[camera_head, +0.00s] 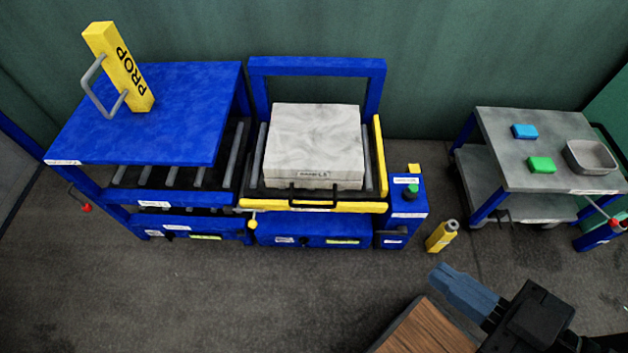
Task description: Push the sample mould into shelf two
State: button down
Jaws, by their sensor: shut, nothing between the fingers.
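The sample mould (313,140) is a pale grey block with a dark-lettered front label and a dark handle. It sits flat on the blue roller stand (318,66), between a yellow front bar (345,209) and a yellow right side rail (380,155). To its left is the blue shelf rack (160,100), with a roller level under its top and a lower level beneath. Its small labels are unreadable, so I cannot tell which is shelf two. My gripper (440,279) is shut and empty, at lower right, in front of and well apart from the mould.
A yellow prop (122,68) stands on the rack top. A control box (409,206) with a green button adjoins the stand. A yellow bottle (441,237) stands on the floor. A cart (520,176) holds blue and green blocks and a tray. Open floor lies in front.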

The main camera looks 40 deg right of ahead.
jog(key=c, duration=1.7)
grip_release()
jog(key=shift+f, duration=0.15)
jog(key=o, duration=0.3)
jog(key=w+f+n+g+b, duration=0.1)
jog(key=w+f+b, duration=0.1)
jog(key=f, duration=0.9)
jog(key=w+f+n+g+b, duration=0.2)
jog(key=f+b, duration=0.3)
jog(key=f, duration=0.7)
jog(key=shift+w+a+f+n+b, duration=0.25)
jog(key=shift+w+a+n+b, duration=0.05)
jog(key=shift+w+a, duration=0.15)
jog(key=w+d+f+n+g+h+b, duration=0.25)
jog(key=w+f+b, duration=0.35)
jog(key=f, duration=0.5)
jog(key=w+d+f+n+g+h+b, duration=0.1)
jog(key=w+d+f+h+b, duration=0.2)
jog(key=w+f, duration=0.7)
jog(key=w+d+m+g+h+b, duration=0.1)
jog(key=w+m+g+h+b, duration=0.1)
jog(key=w+h+b, duration=0.95)
jog(key=w+d+f+y, duration=0.1)
jog(key=w+d+y, duration=0.1)
jog(key=w+d, duration=0.3)
jog(key=shift+d+f, duration=0.3)
jog(key=shift+d, duration=0.8)
